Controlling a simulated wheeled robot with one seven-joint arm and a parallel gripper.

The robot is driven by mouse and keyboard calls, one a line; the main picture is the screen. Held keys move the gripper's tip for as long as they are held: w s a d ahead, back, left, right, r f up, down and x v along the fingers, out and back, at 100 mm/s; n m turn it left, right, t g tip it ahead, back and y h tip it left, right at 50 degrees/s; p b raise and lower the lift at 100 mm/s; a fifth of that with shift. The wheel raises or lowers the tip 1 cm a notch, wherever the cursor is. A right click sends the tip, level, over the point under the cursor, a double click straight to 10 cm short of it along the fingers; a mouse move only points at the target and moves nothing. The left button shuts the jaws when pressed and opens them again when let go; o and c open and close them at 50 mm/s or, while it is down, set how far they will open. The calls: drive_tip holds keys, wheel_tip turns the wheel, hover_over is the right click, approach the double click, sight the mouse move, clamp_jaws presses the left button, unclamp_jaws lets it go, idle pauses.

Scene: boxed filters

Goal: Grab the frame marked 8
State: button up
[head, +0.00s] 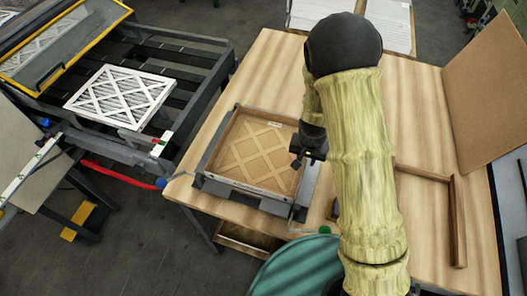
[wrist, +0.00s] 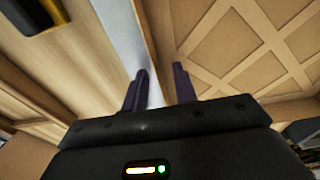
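A brown cardboard frame with a diagonal lattice (head: 253,152) lies in a grey metal holder (head: 216,187) on the wooden table. It has a small white label near its far edge, too small to read, so I cannot confirm the 8. My gripper (head: 298,160) is at the frame's right edge. In the wrist view the lattice (wrist: 250,45) is at the right. There my gripper's two dark fingers (wrist: 161,88) stand apart, with a pale grey strip running up between them. I cannot tell whether they touch anything.
A white lattice filter (head: 122,96) lies on a dark slatted rack at the left. The wooden table (head: 275,65) is bare behind the holder. A wooden corner piece (head: 457,215) and an upright brown board (head: 490,95) are at the right. A green round object (head: 295,268) is in front.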

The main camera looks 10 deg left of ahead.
clamp_jaws()
wheel_tip(320, 180, up, 10)
drive_tip(key=shift+b, duration=0.85)
